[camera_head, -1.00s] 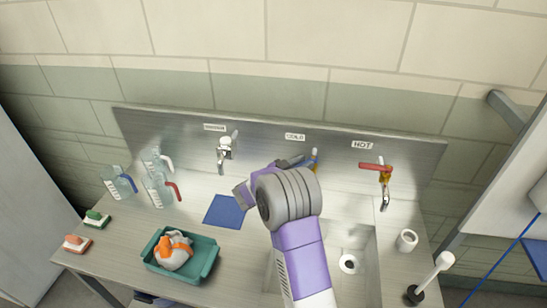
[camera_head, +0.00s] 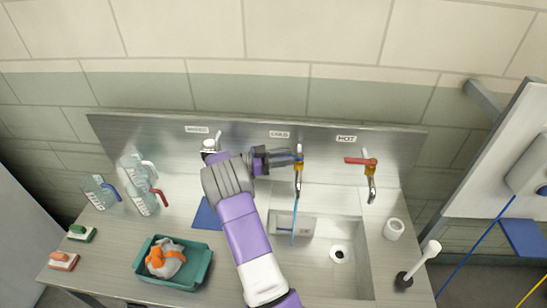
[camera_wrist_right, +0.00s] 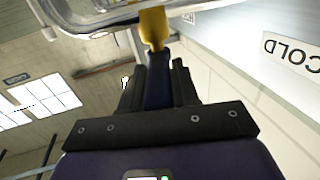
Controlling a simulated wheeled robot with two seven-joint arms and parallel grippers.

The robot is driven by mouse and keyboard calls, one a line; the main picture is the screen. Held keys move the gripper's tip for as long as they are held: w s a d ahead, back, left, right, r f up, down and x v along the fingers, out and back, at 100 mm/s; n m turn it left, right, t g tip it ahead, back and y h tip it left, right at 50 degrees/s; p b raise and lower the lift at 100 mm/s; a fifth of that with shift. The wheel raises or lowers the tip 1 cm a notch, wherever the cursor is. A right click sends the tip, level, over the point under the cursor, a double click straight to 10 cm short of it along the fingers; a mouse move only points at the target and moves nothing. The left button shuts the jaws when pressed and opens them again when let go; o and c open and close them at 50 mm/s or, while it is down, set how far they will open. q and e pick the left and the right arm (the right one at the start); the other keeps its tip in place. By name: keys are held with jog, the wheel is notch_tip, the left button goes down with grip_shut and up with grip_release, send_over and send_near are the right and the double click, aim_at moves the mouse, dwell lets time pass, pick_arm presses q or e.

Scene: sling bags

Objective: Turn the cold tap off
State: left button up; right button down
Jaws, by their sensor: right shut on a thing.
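The cold tap (camera_head: 299,172) stands at the back wall under the COLD sign (camera_head: 279,134). A thin blue stream (camera_head: 294,222) runs from its spout down into the sink. My right gripper (camera_head: 290,157) reaches the tap from the left and is shut on its blue lever handle, which is mostly hidden by the fingers in the head view. The right wrist view shows the blue handle (camera_wrist_right: 157,85) between the dark fingers, joined to the yellow tap body (camera_wrist_right: 153,27). My left gripper is not in view.
The hot tap (camera_head: 371,178) with a red lever stands to the right, another tap (camera_head: 209,147) to the left behind my arm. The sink (camera_head: 345,280) lies below. Jugs (camera_head: 132,180), a green tub (camera_head: 205,268) and a blue cloth (camera_head: 206,216) are on the left.

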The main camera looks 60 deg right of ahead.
dwell(0.4)
jog(key=c, duration=0.9)
grip_release()
notch_tip(320, 180, up, 10)
jog(key=shift+p, duration=0.4)
